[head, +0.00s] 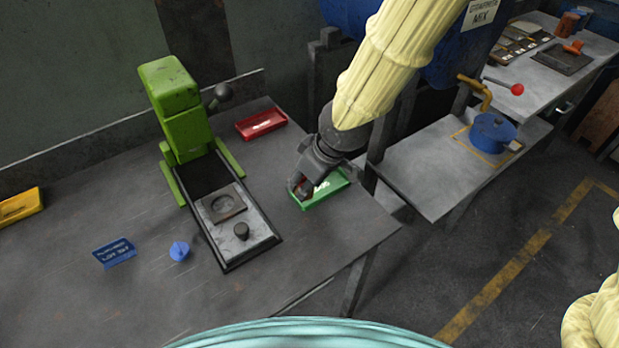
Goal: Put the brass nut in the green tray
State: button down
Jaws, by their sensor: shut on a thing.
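The green tray (329,187) lies on the dark workbench, right of the press, near the bench's right edge. My gripper (303,190) is down at the tray's left part, with its fingertips over or inside the tray. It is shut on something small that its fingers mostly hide. I cannot make out the brass nut itself in this view. A white label shows inside the tray beside the fingers.
A green press (180,110) with a sliding die plate (250,235) stands left of the tray. A red tray (261,123) lies behind, a yellow tray (20,205) far left. A blue knob (179,251) and blue sign (115,252) lie in front. A blue pot (492,132) stands on the right side table.

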jog(key=shift+w+d+p, duration=0.15)
jog(key=shift+w, duration=0.6)
jog(key=shift+w+d+p, duration=0.15)
jog(key=shift+w, duration=0.55)
jog(key=shift+f, duration=1.85)
jog(key=shift+f, duration=0.15)
jog(key=c, duration=0.9)
grip_release()
jog(key=shift+s+d+r, duration=0.1)
jog(key=shift+r, duration=0.5)
jog(key=v, duration=1.1)
jog(key=shift+s+d, duration=0.1)
